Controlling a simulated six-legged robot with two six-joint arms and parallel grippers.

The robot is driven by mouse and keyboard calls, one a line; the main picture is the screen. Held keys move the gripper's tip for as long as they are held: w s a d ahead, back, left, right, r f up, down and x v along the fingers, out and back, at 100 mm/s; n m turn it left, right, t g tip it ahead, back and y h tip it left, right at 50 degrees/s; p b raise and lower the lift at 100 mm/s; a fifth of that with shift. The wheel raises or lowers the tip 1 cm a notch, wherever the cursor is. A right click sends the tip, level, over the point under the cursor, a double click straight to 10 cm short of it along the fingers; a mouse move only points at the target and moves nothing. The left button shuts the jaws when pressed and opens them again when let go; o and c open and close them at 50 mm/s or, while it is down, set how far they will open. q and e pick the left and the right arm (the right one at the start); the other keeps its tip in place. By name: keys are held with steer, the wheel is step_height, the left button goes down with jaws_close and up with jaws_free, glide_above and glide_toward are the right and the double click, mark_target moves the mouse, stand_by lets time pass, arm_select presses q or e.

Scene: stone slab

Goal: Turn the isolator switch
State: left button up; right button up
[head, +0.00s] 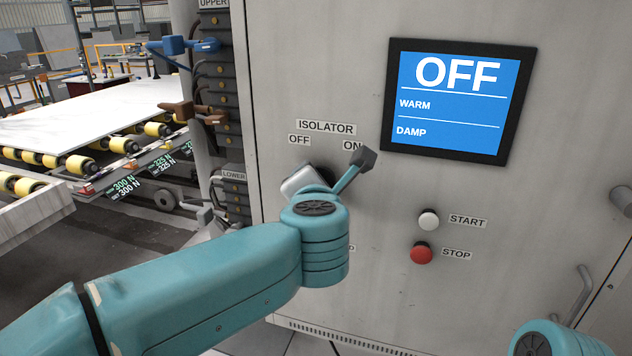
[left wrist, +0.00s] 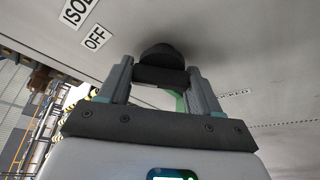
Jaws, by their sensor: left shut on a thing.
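The isolator switch shows in the left wrist view as a black round knob (left wrist: 161,56) with a dark grip bar, standing out from the grey panel. My left gripper (left wrist: 160,77) is shut on it, with one finger on each side of the bar. In the head view my left wrist covers most of the switch below the ISOLATOR label (head: 326,128). The OFF label (head: 299,140) is at left and the ON label (head: 352,146) at right. I cannot tell which one the knob points to. My right gripper is out of view.
A display (head: 450,100) on the cabinet reads OFF, with WARM and DAMP lines. A white START button (head: 429,219) and a red STOP button (head: 421,253) sit at right. A door handle (head: 573,298) sticks out at lower right. A roller conveyor with a pale slab (head: 85,115) stands at left.

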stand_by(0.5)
arm_select(q)
steer(key=o, duration=1)
steer(key=shift+c, duration=0.2)
steer(key=shift+s, duration=0.15)
steer(key=b+v, duration=0.2)
steer(key=v, duration=1.4)
steer(key=shift+b, duration=0.3)
steer(key=shift+r, duration=0.1)
